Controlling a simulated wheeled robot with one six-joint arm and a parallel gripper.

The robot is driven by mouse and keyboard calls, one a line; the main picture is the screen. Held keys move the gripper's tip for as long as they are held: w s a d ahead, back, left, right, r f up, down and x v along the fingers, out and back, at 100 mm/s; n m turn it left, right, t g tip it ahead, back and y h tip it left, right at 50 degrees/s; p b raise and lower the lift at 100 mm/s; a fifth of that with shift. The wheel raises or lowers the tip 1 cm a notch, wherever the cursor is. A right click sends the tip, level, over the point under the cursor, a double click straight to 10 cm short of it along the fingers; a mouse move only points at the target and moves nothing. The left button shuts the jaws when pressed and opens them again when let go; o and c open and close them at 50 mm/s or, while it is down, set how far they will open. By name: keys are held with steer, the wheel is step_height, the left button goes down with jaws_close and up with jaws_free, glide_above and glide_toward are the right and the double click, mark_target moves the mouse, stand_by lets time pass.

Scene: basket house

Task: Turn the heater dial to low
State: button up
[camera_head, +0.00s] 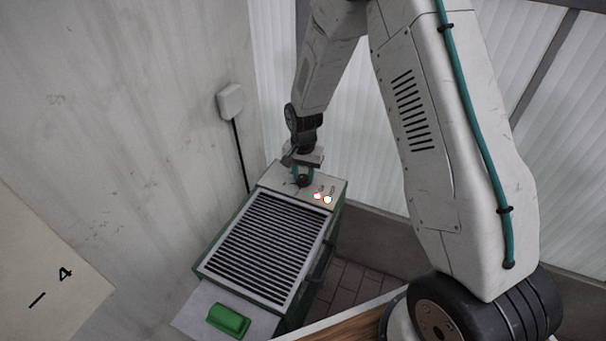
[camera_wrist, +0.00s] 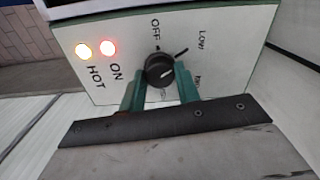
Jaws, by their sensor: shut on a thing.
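The heater (camera_head: 337,205) is a green box with a pale top panel and a dark slatted grille. Its round black dial (camera_wrist: 158,72) sits on the panel, with OFF, LOW and further, partly hidden labels around it. My gripper (camera_wrist: 160,82) points down at the panel, its two green fingers shut on the dial from both sides. In the head view my gripper (camera_head: 303,178) covers most of the dial. A small pale mark shows on the dial's face; I cannot tell for sure which label it points to. The LOW label (camera_wrist: 202,40) has a black tick beside it.
A lit yellowish HOT lamp (camera_wrist: 83,50) and a lit red ON lamp (camera_wrist: 108,47) are beside the dial. A green block (camera_head: 229,320) lies in front of the grille. Walls stand close to the left and behind; a white wall box (camera_head: 230,100) has a cable.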

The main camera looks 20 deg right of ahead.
mark_target(303, 177)
steer(key=o, duration=1)
step_height(303, 177, up, 8)
steer(key=shift+f, duration=0.1)
steer(key=s+d+r+n, duration=0.1)
steer(key=s+r+n, duration=0.1)
steer(key=s+r, duration=0.6)
steer(key=s+d+r+n+t, duration=0.1)
steer(key=s+r+n, duration=0.2)
steer(key=s+r, duration=0.6)
steer(key=s+d+r+n, duration=0.1)
steer(key=s+r, duration=0.7)
steer(key=s, duration=0.9)
steer(key=shift+s+r+n, duration=0.1)
steer(key=shift+r+n, duration=0.1)
steer(key=shift+n, duration=0.6)
